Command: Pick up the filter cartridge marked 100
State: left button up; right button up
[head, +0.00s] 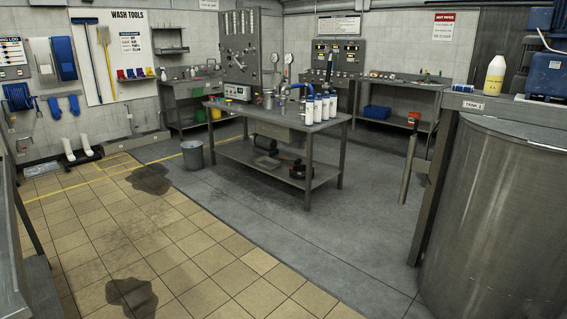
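Several white cylinders with dark labels (317,109), which look like filter cartridges, stand upright close together at the right part of the steel workbench (240,109). Their markings are too small to read, so I cannot tell which one is marked 100. A blue fitting (297,88) and metal vessels (268,98) are beside them. Neither of my grippers is in view.
Dark wet-looking patches (149,180) lie on the tan tiles. A grey bucket (193,154) stands left of the workbench. A large steel tank (495,220) fills the right side. A post (408,168) stands before it. The tiled floor between is open.

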aim_at(326, 99)
jog(key=i, duration=3.5)
